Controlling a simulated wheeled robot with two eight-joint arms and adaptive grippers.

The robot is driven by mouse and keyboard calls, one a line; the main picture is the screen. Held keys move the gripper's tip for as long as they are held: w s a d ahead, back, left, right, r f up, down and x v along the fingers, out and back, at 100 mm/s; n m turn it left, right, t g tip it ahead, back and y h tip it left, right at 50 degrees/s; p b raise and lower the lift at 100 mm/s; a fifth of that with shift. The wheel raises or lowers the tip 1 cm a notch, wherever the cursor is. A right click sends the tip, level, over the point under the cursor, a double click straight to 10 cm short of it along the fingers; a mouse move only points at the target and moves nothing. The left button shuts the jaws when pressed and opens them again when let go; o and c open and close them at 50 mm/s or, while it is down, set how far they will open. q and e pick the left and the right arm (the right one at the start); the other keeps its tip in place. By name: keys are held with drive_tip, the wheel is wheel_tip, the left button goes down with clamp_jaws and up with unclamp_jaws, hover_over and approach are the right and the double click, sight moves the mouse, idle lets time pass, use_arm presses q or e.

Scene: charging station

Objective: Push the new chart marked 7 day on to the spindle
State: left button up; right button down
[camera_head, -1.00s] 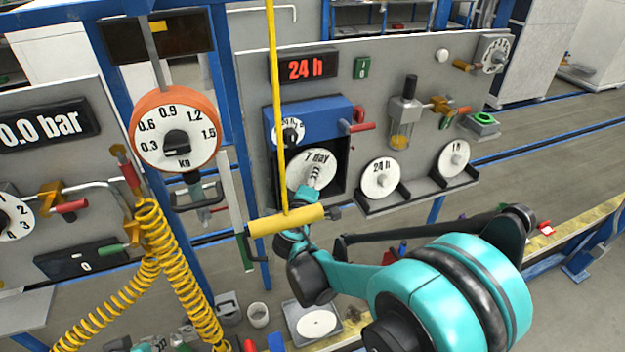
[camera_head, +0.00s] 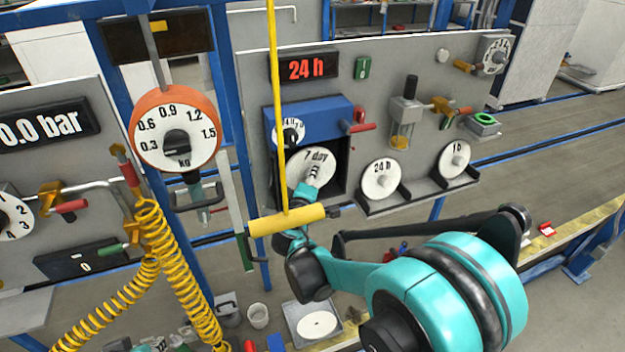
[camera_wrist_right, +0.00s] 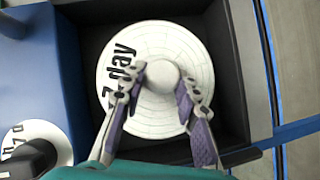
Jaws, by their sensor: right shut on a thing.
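The white round chart marked 7 day (camera_head: 318,155) is inside the dark recess of the blue-topped recorder (camera_head: 330,110). In the right wrist view the chart (camera_wrist_right: 150,50) faces the camera, with a round pale knob (camera_wrist_right: 162,76) at its middle. My right gripper (camera_head: 314,172) reaches the chart from below. In the right wrist view its two fingers (camera_wrist_right: 163,88) are closed about the knob from both sides. The spindle is hidden behind the chart, so I cannot tell how far the chart sits on it. My left gripper is not in view.
Charts marked 24 h (camera_head: 382,179) and 1 h (camera_head: 456,160) stand on small ledges to the right. A yellow cord (camera_head: 277,100) with a yellow handle (camera_head: 287,220) hangs in front of the recorder. A display reads 24 h (camera_head: 303,67). A selector knob (camera_head: 291,134) is left of the chart.

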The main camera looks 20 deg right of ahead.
sight(307, 174)
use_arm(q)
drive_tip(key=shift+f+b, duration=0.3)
use_arm(e)
drive_tip(key=shift+w+d, duration=0.1)
drive_tip(key=shift+w, duration=1.5)
drive_tip(key=c, duration=1)
unclamp_jaws()
drive_tip(key=shift+c, duration=0.2)
